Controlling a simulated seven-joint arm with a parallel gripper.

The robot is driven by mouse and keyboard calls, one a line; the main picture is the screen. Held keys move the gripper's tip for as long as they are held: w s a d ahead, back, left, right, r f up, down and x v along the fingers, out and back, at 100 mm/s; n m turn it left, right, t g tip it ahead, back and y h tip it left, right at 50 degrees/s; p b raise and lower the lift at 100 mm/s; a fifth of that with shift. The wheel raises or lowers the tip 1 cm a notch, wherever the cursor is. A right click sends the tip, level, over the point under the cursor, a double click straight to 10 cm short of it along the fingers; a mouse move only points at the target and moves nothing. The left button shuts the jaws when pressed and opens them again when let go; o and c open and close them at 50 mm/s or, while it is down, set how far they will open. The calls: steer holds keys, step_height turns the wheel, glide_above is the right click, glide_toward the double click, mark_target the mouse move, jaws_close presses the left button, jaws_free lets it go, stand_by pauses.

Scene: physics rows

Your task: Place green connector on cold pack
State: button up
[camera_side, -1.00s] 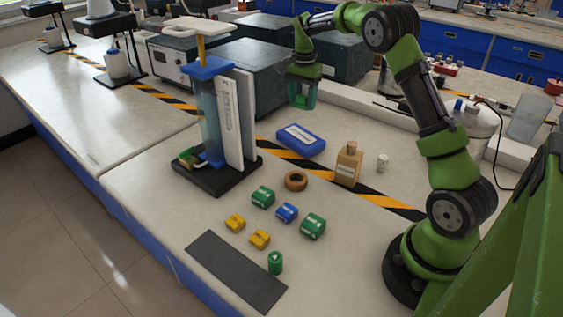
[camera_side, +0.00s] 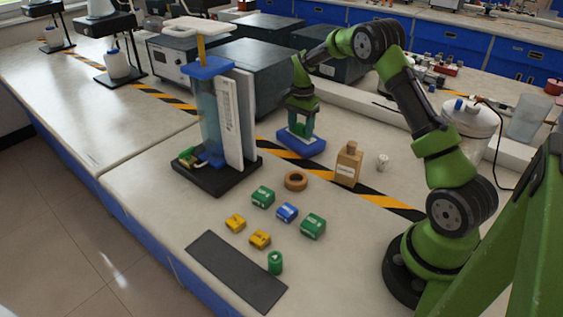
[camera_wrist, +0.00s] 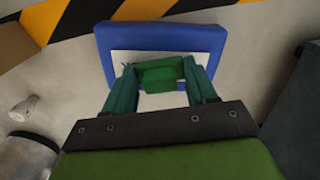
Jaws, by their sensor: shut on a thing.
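The cold pack (camera_side: 316,147) is a blue block with a white label, lying on the bench at the striped tape. It also shows in the wrist view (camera_wrist: 215,42), where it fills the area beyond the fingers. My gripper (camera_side: 301,130) points down over the cold pack, its fingertips at or very near the pack's top. In the wrist view my gripper (camera_wrist: 163,75) is shut on a green connector (camera_wrist: 162,74), held between the two teal fingers. Whether the connector touches the pack cannot be told; the fingers and connector cover part of the label.
Green blocks (camera_side: 313,225), a blue block (camera_side: 287,212), yellow blocks (camera_side: 260,239) and a green cylinder (camera_side: 275,262) stand in front. A brown ring (camera_side: 296,181), a tan bottle (camera_side: 348,165) and a blue-topped column apparatus (camera_side: 212,130) are near the pack. A dark mat (camera_side: 236,270) lies at the front edge.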

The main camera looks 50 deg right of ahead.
steer(key=o, duration=1)
steer(key=shift+f, duration=0.1)
steer(key=shift+o, duration=0.2)
